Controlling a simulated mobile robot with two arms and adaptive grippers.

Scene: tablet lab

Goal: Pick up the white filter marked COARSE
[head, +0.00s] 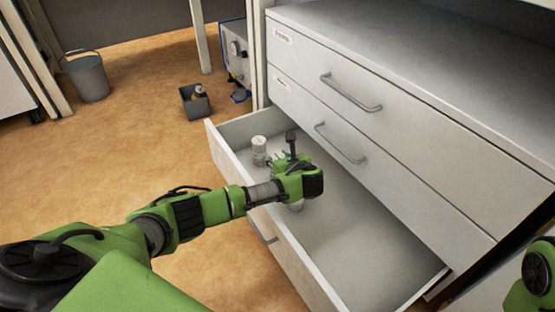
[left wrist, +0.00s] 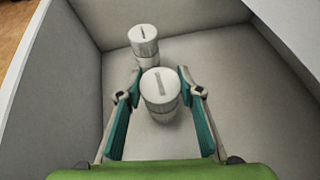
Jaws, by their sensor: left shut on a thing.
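Two white cylindrical filters stand in the open drawer, each with a slot-like mark on its top in the left wrist view. My left gripper (left wrist: 160,80) is shut on the nearer filter (left wrist: 160,94), with a teal-lined finger on each side. The other filter (left wrist: 143,42) stands just beyond, near the drawer's corner, and also shows in the head view (head: 259,149). I cannot read COARSE on either one. My right gripper is out of view.
The drawer (head: 350,255) is pulled out of a grey cabinet (head: 400,130), and its right part is bare. A bucket (head: 87,77) and a small dark bin (head: 195,103) stand on the floor at the back left.

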